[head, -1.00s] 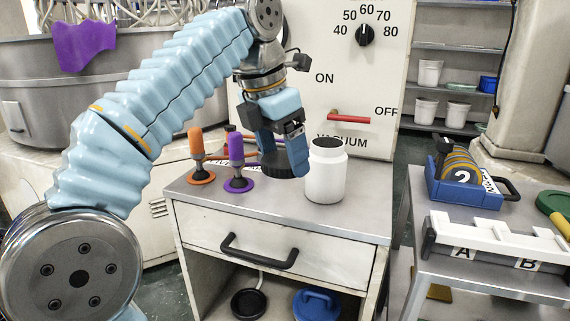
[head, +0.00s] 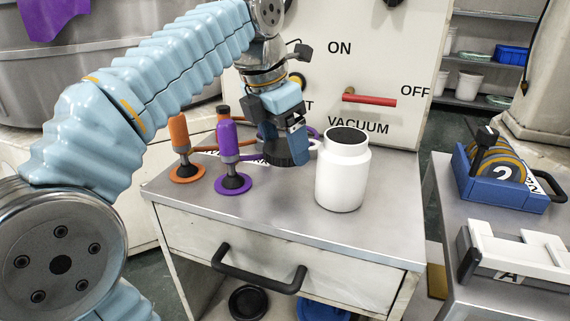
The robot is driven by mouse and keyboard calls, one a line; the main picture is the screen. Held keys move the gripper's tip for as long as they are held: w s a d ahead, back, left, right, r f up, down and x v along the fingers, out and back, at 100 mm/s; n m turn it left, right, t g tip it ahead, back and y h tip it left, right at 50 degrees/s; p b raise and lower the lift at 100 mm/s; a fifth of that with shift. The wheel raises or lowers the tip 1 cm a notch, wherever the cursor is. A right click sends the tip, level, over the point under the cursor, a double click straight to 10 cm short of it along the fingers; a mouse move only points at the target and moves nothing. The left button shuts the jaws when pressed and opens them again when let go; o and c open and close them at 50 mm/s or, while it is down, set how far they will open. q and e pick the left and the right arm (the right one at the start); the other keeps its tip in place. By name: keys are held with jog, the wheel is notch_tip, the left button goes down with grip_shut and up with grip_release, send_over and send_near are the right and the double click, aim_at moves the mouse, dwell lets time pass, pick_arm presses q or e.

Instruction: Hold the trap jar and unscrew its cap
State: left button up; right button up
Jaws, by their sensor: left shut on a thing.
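The white trap jar (head: 342,178) stands upright on the grey top of a cabinet. Its mouth shows dark, with no cap seen on it. My left gripper (head: 287,146) is left of the jar and a little behind it, pointing down. It is shut on a black ribbed round cap (head: 278,157), partly hidden by its fingers. The cap is low over the cabinet top; I cannot tell if it touches. My right gripper is not in view, and nothing is seen holding the jar.
An orange-handled tool (head: 180,140) and a purple-handled tool (head: 228,145) stand left of the gripper on the cabinet top (head: 290,219). The vacuum panel (head: 385,60) with a red lever rises behind. A blue rack (head: 505,188) and a white lettered holder (head: 520,250) are on the right table.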

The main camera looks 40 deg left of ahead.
aim_at(287, 179)
pick_arm(q)
jog(key=shift+f+b, duration=0.7)
jog(key=shift+f, duration=1.8)
jog(key=shift+f, duration=0.2)
jog(key=o, duration=1)
jog(key=p+v, duration=0.1)
jog(key=v, duration=1)
jog(key=shift+r+p, duration=0.2)
jog(key=shift+p, duration=0.2)
jog(key=shift+s+r, duration=0.15)
jog(key=shift+r, duration=0.35)
